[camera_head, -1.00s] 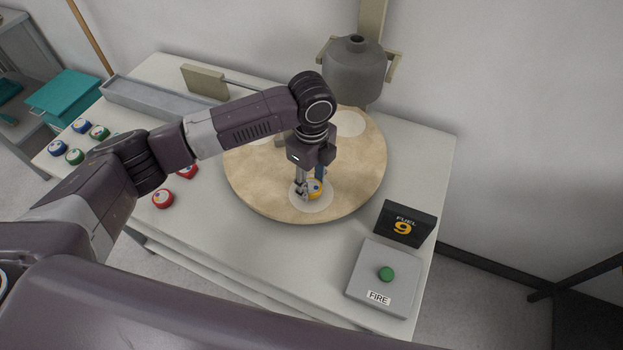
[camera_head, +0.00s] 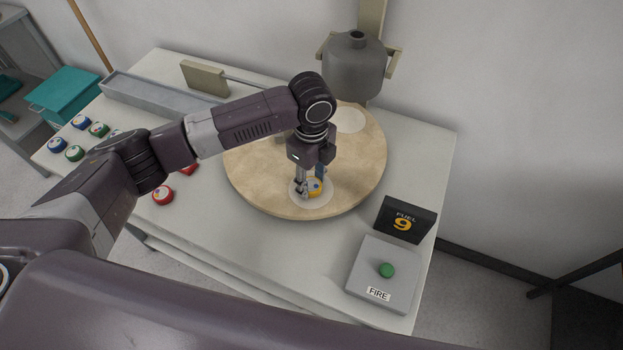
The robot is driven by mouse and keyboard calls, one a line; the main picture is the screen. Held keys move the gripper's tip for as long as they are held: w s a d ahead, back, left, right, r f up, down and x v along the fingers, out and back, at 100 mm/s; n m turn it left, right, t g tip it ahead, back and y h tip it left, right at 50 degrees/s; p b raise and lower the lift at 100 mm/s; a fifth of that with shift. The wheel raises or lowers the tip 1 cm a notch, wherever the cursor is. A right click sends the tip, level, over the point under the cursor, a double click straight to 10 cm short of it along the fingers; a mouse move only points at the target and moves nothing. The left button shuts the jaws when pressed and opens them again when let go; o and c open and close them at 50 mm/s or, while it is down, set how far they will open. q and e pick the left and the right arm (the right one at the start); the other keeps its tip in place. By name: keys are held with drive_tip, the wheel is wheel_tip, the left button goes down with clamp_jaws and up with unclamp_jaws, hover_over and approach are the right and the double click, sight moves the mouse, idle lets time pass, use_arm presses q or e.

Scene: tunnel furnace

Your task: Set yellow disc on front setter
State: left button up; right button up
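The yellow disc (camera_head: 315,187) sits at the front of the round tan turntable (camera_head: 352,180), over a pale round setter (camera_head: 322,204). My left gripper (camera_head: 311,184) points down at the disc, with one finger at its left side and the other behind it. The fingers partly hide the disc. I cannot tell whether they press on it or stand slightly apart from it. The disc looks level and low over the setter; contact beneath is hard to see. My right gripper is not in view.
Another pale setter (camera_head: 349,120) lies at the turntable's back, below a grey vessel (camera_head: 354,70). A FIRE box (camera_head: 383,272) with a green button and a FUEL 9 sign (camera_head: 405,220) stand at right.

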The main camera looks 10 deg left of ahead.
use_arm(q)
drive_tip(key=o, duration=0.4)
wheel_tip(320, 180, up, 12)
idle(0.5)
